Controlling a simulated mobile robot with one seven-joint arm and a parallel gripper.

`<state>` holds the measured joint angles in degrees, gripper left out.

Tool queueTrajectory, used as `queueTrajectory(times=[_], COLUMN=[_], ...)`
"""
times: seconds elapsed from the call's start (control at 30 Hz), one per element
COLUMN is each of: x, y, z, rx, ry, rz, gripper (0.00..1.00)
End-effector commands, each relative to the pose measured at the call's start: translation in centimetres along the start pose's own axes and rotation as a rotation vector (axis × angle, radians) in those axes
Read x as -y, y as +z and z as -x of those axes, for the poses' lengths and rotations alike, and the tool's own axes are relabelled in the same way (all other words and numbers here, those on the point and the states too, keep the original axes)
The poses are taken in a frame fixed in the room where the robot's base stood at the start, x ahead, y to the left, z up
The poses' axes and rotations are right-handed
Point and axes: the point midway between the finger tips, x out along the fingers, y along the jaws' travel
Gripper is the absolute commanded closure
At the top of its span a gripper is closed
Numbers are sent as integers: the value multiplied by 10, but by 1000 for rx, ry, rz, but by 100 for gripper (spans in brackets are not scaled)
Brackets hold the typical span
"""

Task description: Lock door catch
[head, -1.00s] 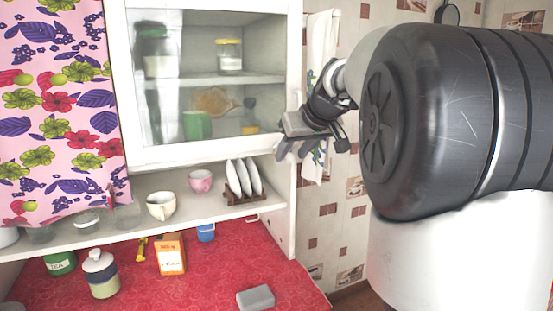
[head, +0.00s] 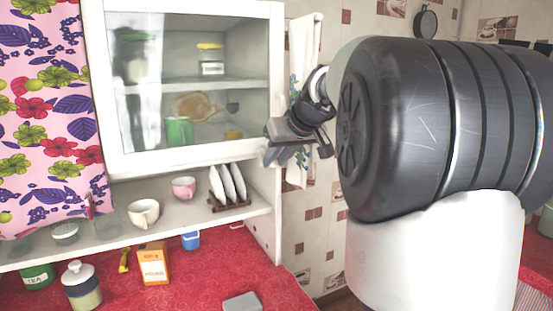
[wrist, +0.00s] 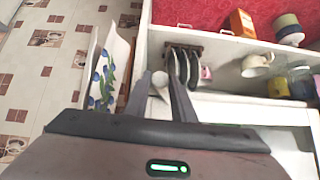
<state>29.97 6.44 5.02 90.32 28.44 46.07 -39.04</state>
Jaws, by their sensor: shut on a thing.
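The wall cabinet's glass door (head: 185,85) has a white frame and looks closed in the head view. My gripper (head: 280,154) is at the lower right edge of that door, beside the cabinet's side panel. In the wrist view the two dark fingers of my gripper (wrist: 160,88) are shut around a small pale rounded piece, which appears to be the door catch (wrist: 160,80). In the head view the gripper hides the catch, so I cannot tell its turned position there.
Below the door, an open shelf holds a plate rack (head: 229,203), a pink cup (head: 183,188) and a cream cup (head: 143,213). A towel (head: 300,75) hangs right beside the gripper. The red counter (head: 205,270) below holds an orange box (head: 153,264) and jars.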

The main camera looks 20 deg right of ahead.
Motion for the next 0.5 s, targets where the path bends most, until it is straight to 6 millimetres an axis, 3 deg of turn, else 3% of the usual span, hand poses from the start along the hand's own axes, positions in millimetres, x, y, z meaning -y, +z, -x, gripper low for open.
queueTrajectory(times=[0.5], x=[-9], y=[1], z=[-2], rx=[-3], ry=[-269], rz=[-272], gripper=[99])
